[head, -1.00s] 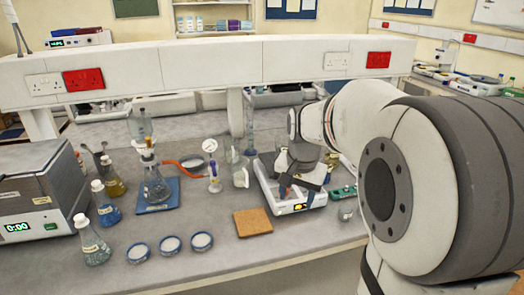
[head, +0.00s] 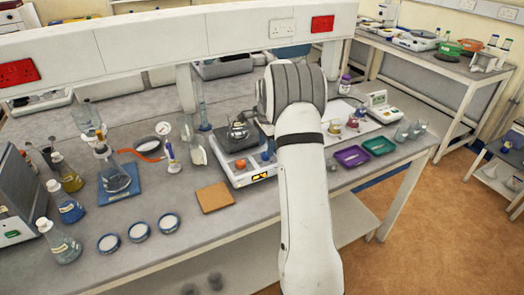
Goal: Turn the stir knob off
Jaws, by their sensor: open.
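The hotplate stirrer (head: 240,178) is a white box with a lit amber display on its front, standing near the middle of the bench's front half. Two small knobs show on its front: an orange-red knob (head: 240,165) at left and a second knob (head: 265,157) at right. Which one is the stir knob, and how either is turned, is too small to tell.
Several dishes and flasks stand further left. Right of my arm are a purple tray (head: 352,156), a green tray (head: 379,146), beakers (head: 410,131) and a balance (head: 382,108). A white shelf beam (head: 190,40) spans behind.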

